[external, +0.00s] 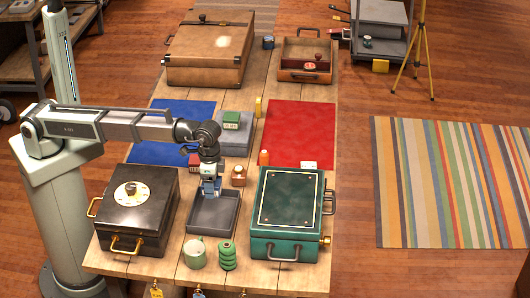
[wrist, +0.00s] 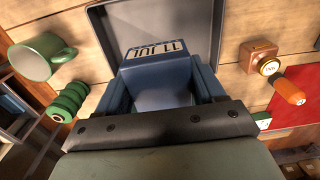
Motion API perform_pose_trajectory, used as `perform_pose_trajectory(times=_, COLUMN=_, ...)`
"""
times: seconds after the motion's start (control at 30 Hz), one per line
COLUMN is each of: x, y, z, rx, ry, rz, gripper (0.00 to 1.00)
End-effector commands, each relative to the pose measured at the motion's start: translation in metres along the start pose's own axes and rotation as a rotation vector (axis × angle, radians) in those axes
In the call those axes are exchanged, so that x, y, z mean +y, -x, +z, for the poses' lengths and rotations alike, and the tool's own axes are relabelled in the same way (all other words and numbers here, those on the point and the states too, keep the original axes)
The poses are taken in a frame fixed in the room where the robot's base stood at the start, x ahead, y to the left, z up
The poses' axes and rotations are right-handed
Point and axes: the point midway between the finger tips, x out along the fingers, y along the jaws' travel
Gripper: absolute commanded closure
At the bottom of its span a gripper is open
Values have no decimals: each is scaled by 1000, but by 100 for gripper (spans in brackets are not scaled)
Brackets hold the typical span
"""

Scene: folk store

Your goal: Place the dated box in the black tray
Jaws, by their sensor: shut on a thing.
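My gripper (external: 209,186) is shut on a blue box, the dated box (wrist: 152,52), which has a cream label with dark lettering that seems to read "11 JUL". The box (external: 212,188) is small and partly hidden by the gripper in the external view. The black tray (external: 206,235) is dark grey, shallow and open, at the front middle of the table. The box is over the far part of the tray; its height above the floor is hard to tell. In the wrist view the tray (wrist: 214,25) shows behind the box.
A black case (external: 150,220) stands left of the tray and a green case (external: 290,205) right. A green mug (external: 195,254) and green stacked rings (external: 227,258) stand in front. A wooden stamp block (external: 238,176) and orange bottle (external: 263,158) are behind right.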

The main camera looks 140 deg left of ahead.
Motion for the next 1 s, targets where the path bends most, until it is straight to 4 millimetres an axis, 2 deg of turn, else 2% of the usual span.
perform_pose_trajectory(times=0.17, x=0, y=-14, z=0, rx=0, ry=0, rz=0, gripper=64)
perform_pose_trajectory(times=0.5, x=0, y=-62, z=0, rx=0, ry=0, rz=0, gripper=64)
perform_pose_trajectory(times=0.67, x=0, y=-72, z=0, rx=0, ry=0, rz=0, gripper=64)
perform_pose_trajectory(times=1.0, x=0, y=-105, z=0, rx=1, ry=0, rz=0, gripper=64)
